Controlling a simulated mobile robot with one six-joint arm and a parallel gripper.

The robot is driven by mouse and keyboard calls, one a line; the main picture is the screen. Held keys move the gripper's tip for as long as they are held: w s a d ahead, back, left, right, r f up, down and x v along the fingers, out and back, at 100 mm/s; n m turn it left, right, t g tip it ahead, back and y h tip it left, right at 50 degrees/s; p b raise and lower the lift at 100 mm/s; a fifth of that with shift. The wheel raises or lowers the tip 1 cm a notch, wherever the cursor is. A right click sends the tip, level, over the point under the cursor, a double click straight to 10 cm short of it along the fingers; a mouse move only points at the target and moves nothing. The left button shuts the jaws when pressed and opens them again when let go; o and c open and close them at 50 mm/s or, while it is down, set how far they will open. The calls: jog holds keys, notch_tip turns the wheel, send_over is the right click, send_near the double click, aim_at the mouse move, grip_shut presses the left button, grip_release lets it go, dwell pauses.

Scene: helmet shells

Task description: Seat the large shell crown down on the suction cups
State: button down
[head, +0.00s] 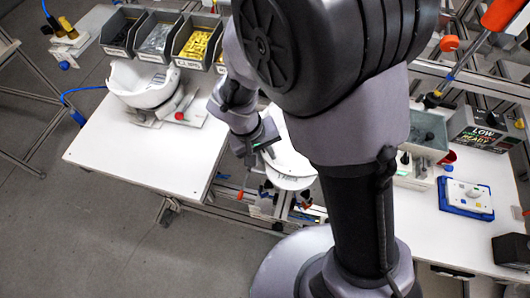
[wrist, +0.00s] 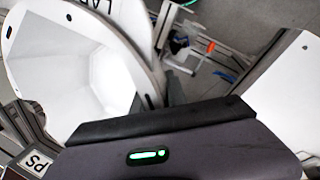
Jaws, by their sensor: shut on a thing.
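The large white shell (head: 290,160) is in my gripper (head: 264,146), partly hidden behind my arm in the head view. My gripper is shut on its edge and holds it over the gap between the two white tables. In the wrist view the shell (wrist: 85,70) fills the left side, with its hollow inside facing the camera and its rim running down beside the dark gripper body. The fingertips are hard to make out. Small dark and blue parts show around and below the shell on a metal frame; I cannot tell which are suction cups.
Another white shell (head: 143,84) rests on a fixture on the left table (head: 150,145), near a red-handled clamp. Several parts bins (head: 157,37) line that table's back. The right table holds a blue-edged tray (head: 466,197) and a grey bin. The left table's front is clear.

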jog(key=shift+f+b, duration=0.7)
jog(key=shift+f, duration=0.05)
notch_tip(320, 180, down, 11)
jog(key=b, duration=1.1)
jog(key=c, duration=1.3)
grip_release()
jog(key=shift+o, duration=0.2)
jog(key=p+v, duration=0.6)
jog(key=v, duration=1.1)
jog(key=shift+r+p, duration=0.25)
jog(key=shift+p, duration=0.1)
jog(key=shift+d, duration=0.1)
